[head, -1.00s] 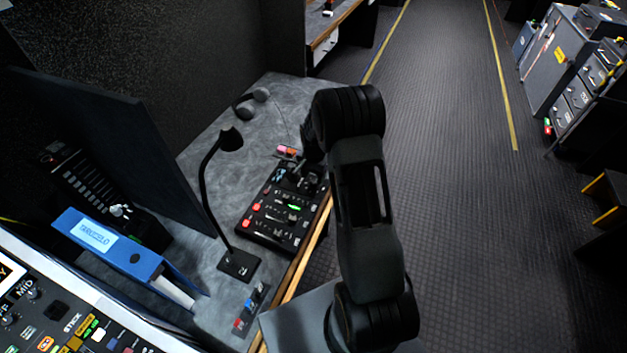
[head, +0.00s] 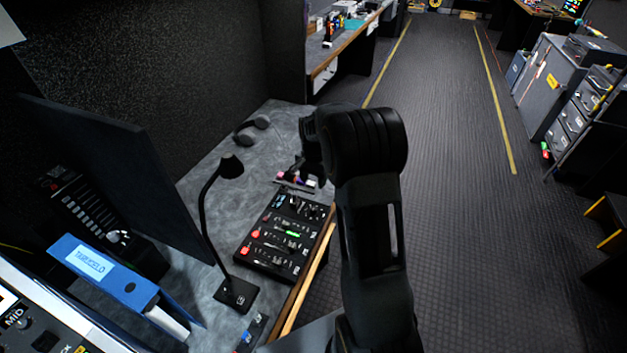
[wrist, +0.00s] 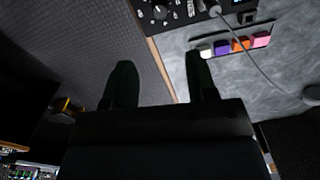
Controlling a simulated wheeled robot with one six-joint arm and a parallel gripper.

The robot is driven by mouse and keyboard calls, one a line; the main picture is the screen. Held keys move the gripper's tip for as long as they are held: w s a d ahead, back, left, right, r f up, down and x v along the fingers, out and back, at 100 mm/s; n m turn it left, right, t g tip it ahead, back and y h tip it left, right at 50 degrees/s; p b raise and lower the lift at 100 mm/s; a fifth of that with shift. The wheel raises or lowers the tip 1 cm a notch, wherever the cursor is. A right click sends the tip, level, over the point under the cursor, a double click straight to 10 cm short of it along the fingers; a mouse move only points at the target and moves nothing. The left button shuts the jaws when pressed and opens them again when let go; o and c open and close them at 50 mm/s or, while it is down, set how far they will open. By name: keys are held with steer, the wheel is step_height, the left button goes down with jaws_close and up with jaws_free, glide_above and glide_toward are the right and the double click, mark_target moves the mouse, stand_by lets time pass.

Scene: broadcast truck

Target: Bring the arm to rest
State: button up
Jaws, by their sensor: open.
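My arm (head: 375,225) is raised and bent over the right edge of the grey desk (head: 200,165). My gripper (wrist: 160,70) shows in the wrist view with its two dark fingers spread apart and nothing between them. In the head view the gripper (head: 312,172) is small and dark, partly hidden by the arm. There it appears over the far end of the black control panel (head: 285,235), near a strip of coloured buttons (head: 295,183). The strip also shows in the wrist view, right of the fingers (wrist: 240,44). I cannot tell the exact height above the desk.
A gooseneck microphone (head: 207,210) stands left of the control panel. A monitor (head: 115,165) and a blue binder (head: 105,275) are further left. Headphones (head: 250,130) lie at the desk's back. The floor aisle (head: 450,150) right of my arm is clear, with grey cabinets (head: 560,85) beyond it.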

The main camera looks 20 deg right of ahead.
stand_by(0.3)
steer(key=s+a+r+n+t, duration=0.1)
steer(key=s+a+r+n, duration=0.2)
steer(key=s, duration=0.4)
steer(key=s+a+r+n+t+p, duration=0.1)
steer(key=s+a+r+n, duration=0.3)
steer(key=s, duration=0.3)
steer(key=s+a+r+n+t, duration=0.1)
steer(key=s+a+r+n, duration=0.3)
steer(key=s+r, duration=0.2)
steer(key=shift+s+t, duration=0.3)
steer(key=shift+s, duration=0.75)
steer(key=shift+c, duration=0.5)
